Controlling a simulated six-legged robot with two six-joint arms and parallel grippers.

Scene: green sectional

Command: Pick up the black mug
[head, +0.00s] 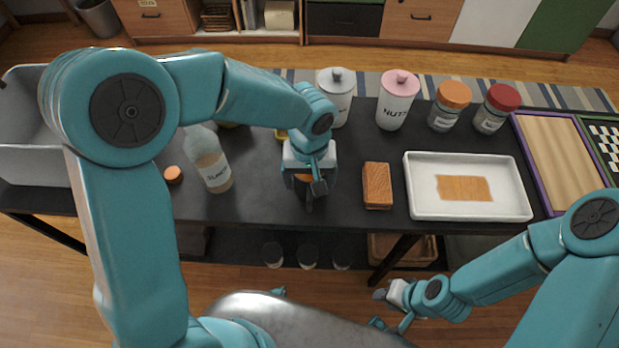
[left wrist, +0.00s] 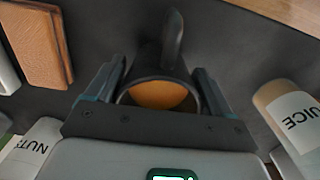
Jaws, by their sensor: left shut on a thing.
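The black mug (left wrist: 172,40) shows in the left wrist view, with its handle toward the top and a brown-orange surface inside its round opening. My left gripper (left wrist: 160,88) has one finger on each side of it and is shut on it. In the head view my left gripper (head: 310,186) is over the middle of the dark table, pointing down. There it hides most of the mug. My right gripper (head: 379,308) is in front of the table's near edge, with its fingers apart and nothing between them.
On the dark table (head: 265,205), a juice bottle (head: 212,170) and orange lid (head: 173,174) stand left of the mug. A brown block (head: 377,186) and white tray (head: 415,208) lie right. Several jars, including a pink-lidded one (head: 396,105), line the back. A grey bin (head: 35,155) is far left.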

